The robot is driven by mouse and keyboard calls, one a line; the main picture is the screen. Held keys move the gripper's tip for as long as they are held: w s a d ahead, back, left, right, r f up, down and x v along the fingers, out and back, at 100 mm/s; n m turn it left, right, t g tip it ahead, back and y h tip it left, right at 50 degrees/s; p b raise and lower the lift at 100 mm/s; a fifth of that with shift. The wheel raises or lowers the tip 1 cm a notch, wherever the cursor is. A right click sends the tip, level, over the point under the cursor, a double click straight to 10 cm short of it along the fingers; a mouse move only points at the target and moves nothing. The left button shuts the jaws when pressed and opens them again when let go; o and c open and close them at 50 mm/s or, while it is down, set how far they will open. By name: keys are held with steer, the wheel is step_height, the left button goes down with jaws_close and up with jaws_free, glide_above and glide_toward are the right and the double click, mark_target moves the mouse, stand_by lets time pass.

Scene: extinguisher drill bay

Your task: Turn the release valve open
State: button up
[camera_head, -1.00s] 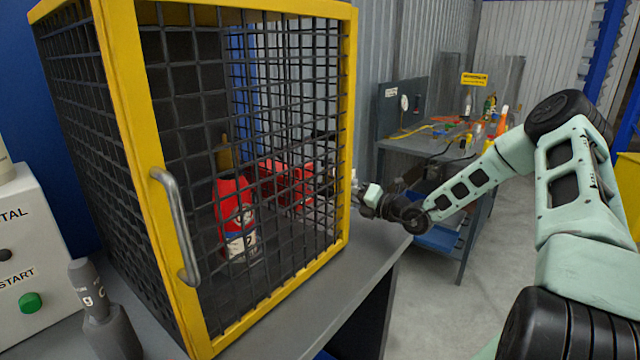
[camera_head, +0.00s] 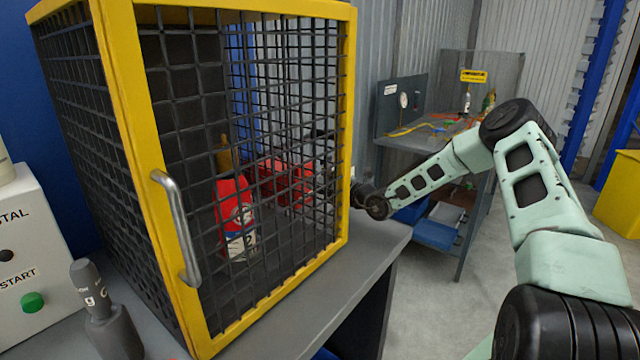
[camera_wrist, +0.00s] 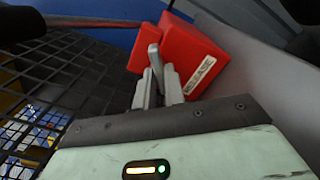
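The release valve is a red box (camera_wrist: 182,48) with a white label reading RELEASE and a grey lever (camera_wrist: 154,56), in the wrist view. The lever stands between the two fingertips of my gripper (camera_wrist: 158,78). The fingers are close to the lever on both sides, but I cannot tell whether they press on it. In the head view a red fixture (camera_head: 290,183) shows through the mesh, and my gripper beside it is mostly hidden by the mesh and the yellow frame.
A mesh cage (camera_head: 348,60) with a yellow frame stands on the grey bench, holding a red extinguisher (camera_head: 232,205). A control box (camera_head: 25,275) with a green START button is at left. A grey panel (camera_wrist: 235,70) lies right of the valve; mesh (camera_wrist: 60,75) lies left.

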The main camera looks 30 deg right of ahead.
jaws_close()
steer(key=shift+n, duration=0.5)
steer(key=n, duration=0.3)
steer(key=shift+p, duration=0.35)
steer(key=o, duration=0.6)
jaws_free()
steer(key=shift+d, duration=0.1)
steer(key=b+v, duration=0.1)
steer(key=v, duration=1.6)
steer(key=shift+s+b, duration=0.2)
steer(key=shift+b, duration=0.2)
